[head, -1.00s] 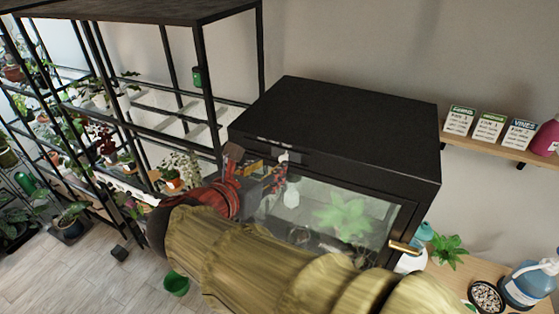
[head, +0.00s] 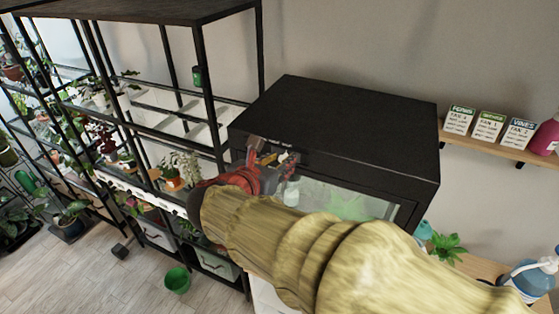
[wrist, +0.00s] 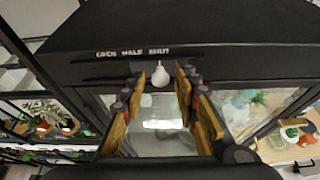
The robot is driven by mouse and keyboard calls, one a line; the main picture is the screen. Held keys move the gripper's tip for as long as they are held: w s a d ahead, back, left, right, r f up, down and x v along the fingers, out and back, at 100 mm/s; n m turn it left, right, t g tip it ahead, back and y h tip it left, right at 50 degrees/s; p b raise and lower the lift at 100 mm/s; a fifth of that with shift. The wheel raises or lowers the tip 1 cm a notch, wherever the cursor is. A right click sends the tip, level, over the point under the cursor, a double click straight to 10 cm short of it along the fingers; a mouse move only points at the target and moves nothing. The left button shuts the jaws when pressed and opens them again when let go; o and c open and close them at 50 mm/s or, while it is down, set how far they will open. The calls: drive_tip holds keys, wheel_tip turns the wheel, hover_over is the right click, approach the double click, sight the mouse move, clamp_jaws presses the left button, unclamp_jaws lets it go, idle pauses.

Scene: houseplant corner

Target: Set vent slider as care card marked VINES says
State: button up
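The vent slider is a white knob (wrist: 160,75) on the front of the black cabinet (head: 345,125). In the wrist view it sits under the word SHUT, in a row of labels reading OPEN, HALF, SHUT (wrist: 132,52). My gripper (wrist: 159,88) is open, its yellow-padded fingers on either side of the knob, with gaps visible. In the head view my gripper (head: 274,160) is at the cabinet's upper front edge and partly hides the labels.
Two other care cards (head: 488,127) (head: 458,121) and a pink bottle (head: 546,137) share the shelf (head: 495,150). A black plant rack (head: 208,75) stands close at left. The cabinet's glass front (wrist: 160,140) lies below my fingers.

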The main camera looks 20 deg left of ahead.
drive_tip(key=c, duration=0.6)
clamp_jaws()
